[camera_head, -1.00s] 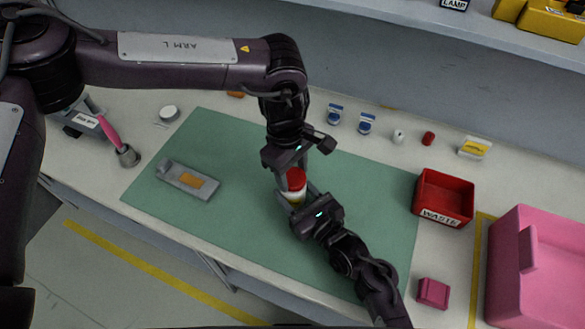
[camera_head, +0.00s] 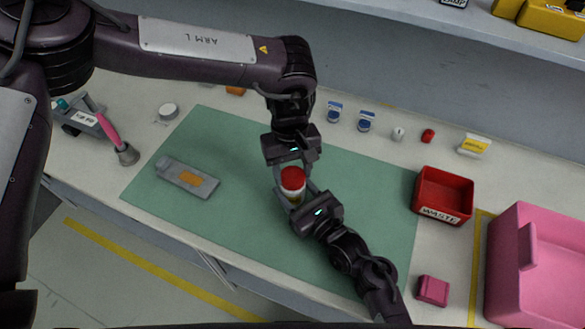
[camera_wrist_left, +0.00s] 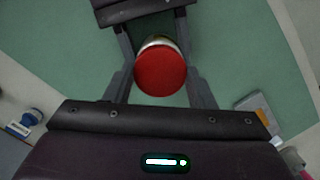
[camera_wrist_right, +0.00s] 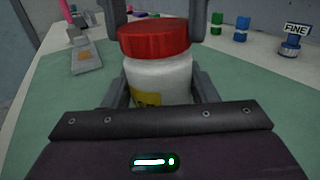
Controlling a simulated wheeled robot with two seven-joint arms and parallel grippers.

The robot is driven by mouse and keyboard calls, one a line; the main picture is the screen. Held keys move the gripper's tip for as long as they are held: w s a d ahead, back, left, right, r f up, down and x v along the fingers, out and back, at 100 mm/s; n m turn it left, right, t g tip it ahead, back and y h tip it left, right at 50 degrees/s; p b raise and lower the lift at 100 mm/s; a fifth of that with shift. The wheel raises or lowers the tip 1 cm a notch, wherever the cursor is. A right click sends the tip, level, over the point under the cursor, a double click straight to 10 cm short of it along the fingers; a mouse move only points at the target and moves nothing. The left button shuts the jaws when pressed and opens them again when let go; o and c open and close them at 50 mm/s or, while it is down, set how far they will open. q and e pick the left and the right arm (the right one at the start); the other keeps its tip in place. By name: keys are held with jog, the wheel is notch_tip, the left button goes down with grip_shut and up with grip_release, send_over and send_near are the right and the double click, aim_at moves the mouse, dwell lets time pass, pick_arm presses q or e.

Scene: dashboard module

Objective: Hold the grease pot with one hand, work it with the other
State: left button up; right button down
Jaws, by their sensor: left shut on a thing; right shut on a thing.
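The grease pot is a white jar (camera_wrist_right: 160,82) with a yellow label and a red lid (camera_head: 292,178). It stands upright above the green mat (camera_head: 240,215); whether it touches the mat is unclear. My right gripper (camera_head: 291,197) is shut on the white body from the near side. My left gripper (camera_head: 292,166) comes from above and is shut on the red lid, one finger on each side. The lid also shows from above in the left wrist view (camera_wrist_left: 160,72). In the right wrist view the lid sits on the jar, and the left fingers flank it.
A grey tool with an orange patch (camera_head: 187,179) lies on the mat's left. A red waste bin (camera_head: 443,197) and a large pink bin (camera_head: 540,265) stand at right. A pink-handled brush (camera_head: 113,138) is at left.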

pick_arm(q)
jog(key=o, duration=0.9)
jog(key=shift+o, duration=0.2)
jog(key=shift+r, duration=2.3)
jog(key=shift+c, duration=0.4)
